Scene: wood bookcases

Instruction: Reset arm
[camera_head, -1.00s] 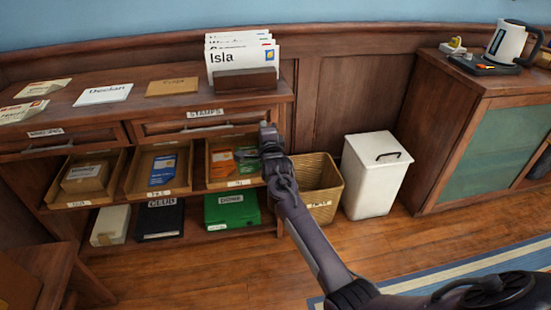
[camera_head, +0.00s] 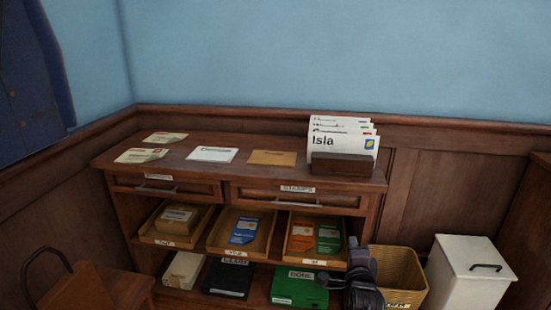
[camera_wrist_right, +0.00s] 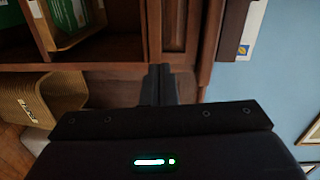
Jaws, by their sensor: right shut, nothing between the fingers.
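My right gripper (camera_head: 356,250) is in the head view at the lower right of the wooden bookcase (camera_head: 250,187), just in front of its right end. In the right wrist view its fingers (camera_wrist_right: 158,85) are together and empty, with the bookcase's side and front edge behind them. My left gripper is in neither view.
Pull-out trays (camera_head: 220,250) with cards stand out from the bookcase. A wicker basket (camera_head: 400,270) and a white bin (camera_head: 470,272) are to its right. A letter holder (camera_head: 342,168) and several envelopes lie on top.

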